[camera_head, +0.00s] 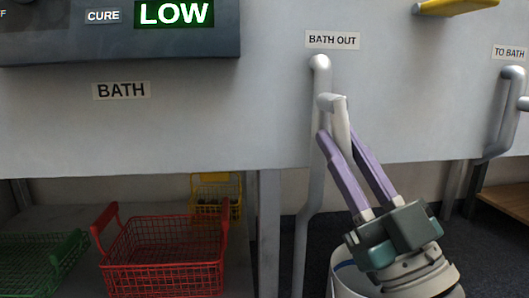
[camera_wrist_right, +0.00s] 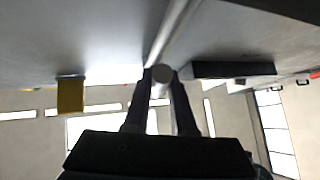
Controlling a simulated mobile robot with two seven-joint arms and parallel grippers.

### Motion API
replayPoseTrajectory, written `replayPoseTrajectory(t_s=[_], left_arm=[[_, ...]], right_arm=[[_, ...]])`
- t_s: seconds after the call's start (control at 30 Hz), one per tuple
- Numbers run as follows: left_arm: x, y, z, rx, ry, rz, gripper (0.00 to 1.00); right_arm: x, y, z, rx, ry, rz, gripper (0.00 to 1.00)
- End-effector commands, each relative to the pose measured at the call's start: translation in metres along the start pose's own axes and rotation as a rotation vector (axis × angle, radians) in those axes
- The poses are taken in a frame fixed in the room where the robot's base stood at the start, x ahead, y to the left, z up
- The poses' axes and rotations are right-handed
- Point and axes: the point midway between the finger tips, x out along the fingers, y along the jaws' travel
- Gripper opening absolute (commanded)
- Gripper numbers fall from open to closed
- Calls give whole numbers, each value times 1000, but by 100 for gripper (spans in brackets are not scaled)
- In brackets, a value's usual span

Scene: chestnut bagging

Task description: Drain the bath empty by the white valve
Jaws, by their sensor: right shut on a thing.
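The white valve (camera_head: 340,122) sits on the grey pipe below the "BATH OUT" label (camera_head: 333,40). Its lever hangs down, close to the line of the pipe. My right gripper (camera_head: 336,136) has its purple fingers shut on the white lever from below. In the right wrist view the lever's round end (camera_wrist_right: 162,73) shows between the two dark fingertips (camera_wrist_right: 162,80). The panel marked "BATH" (camera_head: 121,90) is at the upper left. Inside the bath is not visible, so its level cannot be told. My left gripper is out of view.
A second pipe (camera_head: 511,100) marked "TO BATH" is at the right, and a yellow handle (camera_head: 455,6) at the top. Red (camera_head: 165,255), green (camera_head: 40,262) and yellow (camera_head: 216,190) wire baskets stand below left.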

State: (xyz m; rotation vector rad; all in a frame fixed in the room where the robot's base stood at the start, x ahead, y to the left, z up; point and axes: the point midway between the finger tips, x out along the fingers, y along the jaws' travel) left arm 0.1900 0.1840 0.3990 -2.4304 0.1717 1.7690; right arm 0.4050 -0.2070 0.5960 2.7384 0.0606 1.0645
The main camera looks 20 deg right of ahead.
Motion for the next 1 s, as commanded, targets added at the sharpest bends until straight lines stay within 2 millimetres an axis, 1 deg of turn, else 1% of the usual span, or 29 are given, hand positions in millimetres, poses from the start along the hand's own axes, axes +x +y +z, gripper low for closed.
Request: replayPoseTrajectory(t_s=[0.23, 0.63, 0.67, 0.9, 1.0], left_arm=[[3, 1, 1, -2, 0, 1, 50], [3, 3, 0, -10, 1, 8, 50], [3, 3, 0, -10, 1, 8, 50], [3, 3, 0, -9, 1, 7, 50], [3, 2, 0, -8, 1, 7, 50]], right_arm=[[0, -3, 1, 34, 7, 32, 0], [0, -3, 1, 37, 7, 36, 0], [0, -3, 1, 37, 7, 36, 26], [0, -3, 0, 36, 8, 35, 53], [0, -3, 0, 36, 9, 35, 53]])
